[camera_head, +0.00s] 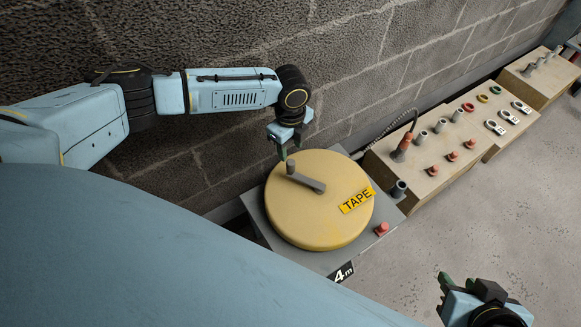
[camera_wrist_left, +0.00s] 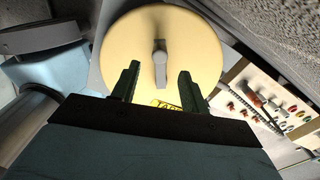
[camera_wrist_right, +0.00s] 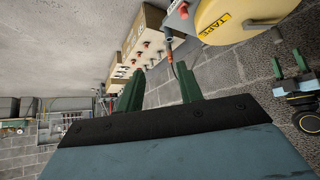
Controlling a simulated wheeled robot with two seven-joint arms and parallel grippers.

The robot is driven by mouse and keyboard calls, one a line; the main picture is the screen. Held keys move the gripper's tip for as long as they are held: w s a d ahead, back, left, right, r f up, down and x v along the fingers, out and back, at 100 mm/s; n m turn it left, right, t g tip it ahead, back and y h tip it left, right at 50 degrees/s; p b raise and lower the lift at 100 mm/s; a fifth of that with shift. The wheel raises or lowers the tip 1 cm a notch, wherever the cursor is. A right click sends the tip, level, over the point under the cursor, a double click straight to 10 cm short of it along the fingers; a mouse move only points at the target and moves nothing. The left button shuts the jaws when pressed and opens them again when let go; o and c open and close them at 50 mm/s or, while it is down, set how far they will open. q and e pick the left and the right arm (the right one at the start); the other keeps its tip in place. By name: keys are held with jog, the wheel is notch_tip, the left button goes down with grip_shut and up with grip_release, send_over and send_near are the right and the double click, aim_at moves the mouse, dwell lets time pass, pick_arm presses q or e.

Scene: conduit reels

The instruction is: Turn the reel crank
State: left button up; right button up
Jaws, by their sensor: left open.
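The yellow tape reel (camera_head: 325,225) lies flat on a grey base, with a yellow "TAPE" label (camera_head: 356,200) on its top. Its grey crank (camera_head: 309,183) ends in an upright knob (camera_head: 291,167) near the rim on the wall side. My left gripper (camera_head: 284,147) is open just above and beyond the knob in the head view. In the left wrist view the crank (camera_wrist_left: 160,65) shows beyond the gap between the open fingers (camera_wrist_left: 156,85), with nothing held. My right gripper (camera_head: 457,284) is open and empty, low at the right, away from the reel. The reel also shows in the right wrist view (camera_wrist_right: 225,22).
A block wall (camera_head: 370,60) runs behind the reel. Right of it, wooden bench boxes (camera_head: 425,180) carry several grey and red fittings and rings. A red knob (camera_head: 382,229) sits on the base corner and a "4m" tag (camera_head: 341,273) at its front. The floor (camera_head: 510,210) at right is clear.

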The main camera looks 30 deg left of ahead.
aim_at(290, 161)
pick_arm(q)
notch_tip(290, 161, down, 5)
jog(key=shift+r+b, duration=0.2)
jog(key=shift+b, duration=0.8)
notch_tip(290, 161, down, 4)
jog(key=shift+f+b, duration=0.1)
jog(key=shift+b, duration=0.95)
jog(key=shift+f, duration=0.25)
pick_arm(e)
jog(key=w+a+r+t+y, duration=0.2)
jog(key=w+r+t, duration=0.1)
jog(key=r+t, duration=0.3)
jog(key=w+a+r+t+y, duration=0.2)
jog(key=r+t, duration=0.4)
jog(key=r, duration=0.4)
jog(key=shift+w+a+r+n, duration=0.3)
jog(key=shift+w+a+n, duration=0.1)
jog(key=shift+w+a, duration=0.35)
jog(key=shift+w+d, duration=0.1)
pick_arm(q)
grip_shut()
